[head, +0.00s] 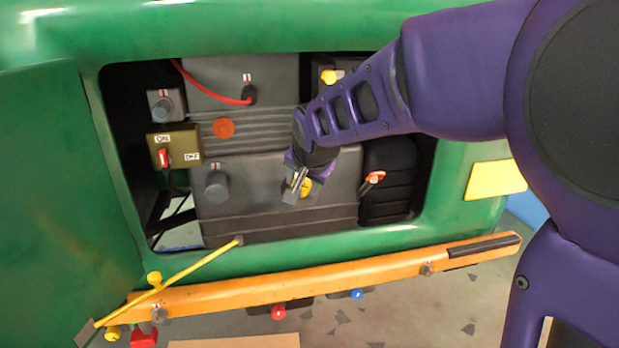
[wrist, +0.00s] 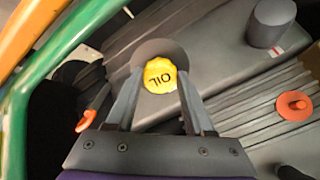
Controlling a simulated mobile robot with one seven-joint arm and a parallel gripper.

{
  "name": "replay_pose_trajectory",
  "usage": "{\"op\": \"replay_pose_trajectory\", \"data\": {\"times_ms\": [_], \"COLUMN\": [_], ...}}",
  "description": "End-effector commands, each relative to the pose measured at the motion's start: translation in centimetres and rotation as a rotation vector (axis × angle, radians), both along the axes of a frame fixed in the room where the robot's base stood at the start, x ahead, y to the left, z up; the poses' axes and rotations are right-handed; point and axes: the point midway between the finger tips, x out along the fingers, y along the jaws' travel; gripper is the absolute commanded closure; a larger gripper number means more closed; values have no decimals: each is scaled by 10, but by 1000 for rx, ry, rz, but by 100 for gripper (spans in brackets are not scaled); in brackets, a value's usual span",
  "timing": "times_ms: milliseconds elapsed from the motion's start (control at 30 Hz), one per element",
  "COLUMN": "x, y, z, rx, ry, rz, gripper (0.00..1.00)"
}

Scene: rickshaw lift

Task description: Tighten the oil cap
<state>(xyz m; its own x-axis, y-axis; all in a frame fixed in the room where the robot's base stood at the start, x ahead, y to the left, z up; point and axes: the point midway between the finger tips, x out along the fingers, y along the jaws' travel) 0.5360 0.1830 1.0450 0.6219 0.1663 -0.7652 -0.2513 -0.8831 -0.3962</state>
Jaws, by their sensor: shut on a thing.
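The yellow oil cap (wrist: 160,75) has a scalloped edge and the black word OIL, upside down in the wrist view. It sits on a round dark seat on the grey engine block (wrist: 215,60). In the head view the cap (head: 306,187) is partly hidden by my gripper (head: 299,183). My gripper is shut on the cap, with one finger on each side of it, as the wrist view shows.
The green body frame (head: 270,257) surrounds the engine bay. A grey knob (head: 216,187), an orange disc (head: 223,128), an orange-handled lever (head: 372,180) and an ON/OFF switch box (head: 174,148) are nearby. An orange bar (head: 330,279) and a yellow rod (head: 190,267) lie below.

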Motion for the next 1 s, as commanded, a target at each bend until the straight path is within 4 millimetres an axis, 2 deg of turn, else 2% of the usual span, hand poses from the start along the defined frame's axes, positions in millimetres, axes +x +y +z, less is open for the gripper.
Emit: {"op": "replay_pose_trajectory", "data": {"times_ms": [167, 533, 833, 1000], "x": [0, 1, 1, 1], "y": [0, 0, 0, 0], "z": [0, 0, -1, -1], "rx": [115, 139, 321, 351], "ry": [30, 36, 85, 93], "rz": [-140, -171, -395, -433], "gripper": [96, 96, 96, 96]}}
